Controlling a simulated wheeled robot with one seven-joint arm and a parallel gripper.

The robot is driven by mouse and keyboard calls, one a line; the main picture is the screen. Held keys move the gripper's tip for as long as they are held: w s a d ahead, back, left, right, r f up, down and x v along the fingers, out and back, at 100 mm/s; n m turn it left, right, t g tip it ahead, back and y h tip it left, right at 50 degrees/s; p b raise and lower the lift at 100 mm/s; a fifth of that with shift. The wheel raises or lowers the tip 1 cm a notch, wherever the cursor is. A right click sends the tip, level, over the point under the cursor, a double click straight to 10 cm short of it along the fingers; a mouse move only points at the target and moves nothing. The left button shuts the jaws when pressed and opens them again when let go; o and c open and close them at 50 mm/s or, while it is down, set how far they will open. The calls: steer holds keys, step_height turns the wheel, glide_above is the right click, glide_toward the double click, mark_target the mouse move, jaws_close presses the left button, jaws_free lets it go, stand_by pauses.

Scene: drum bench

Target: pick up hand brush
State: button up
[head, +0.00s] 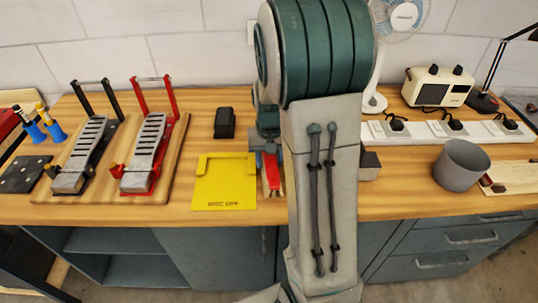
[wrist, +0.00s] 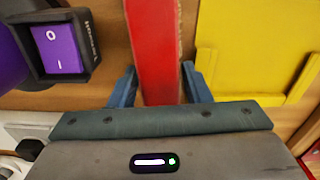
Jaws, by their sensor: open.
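The hand brush (head: 271,174) appears as a narrow red piece on the wooden bench, just right of the yellow tray. In the wrist view its red body (wrist: 155,45) runs up between my fingers. My gripper (wrist: 159,82) is open, with one blue-grey finger on each side of the red body and a small gap showing at each side. In the head view my gripper (head: 268,138) is over the far end of the brush. My arm hides part of that area, and the brush's full shape is not visible.
The yellow tray (head: 223,183) lies close to the left. A dark box (head: 370,167) stands right of my arm; a purple switch (wrist: 60,48) shows in the wrist view. Two pedals on a board (head: 110,185), a black block (head: 225,122), a power strip (head: 430,131) and a grey cup (head: 461,166) are around.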

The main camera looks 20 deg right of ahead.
steer(key=shift+f, duration=0.3)
steer(key=c, duration=0.9)
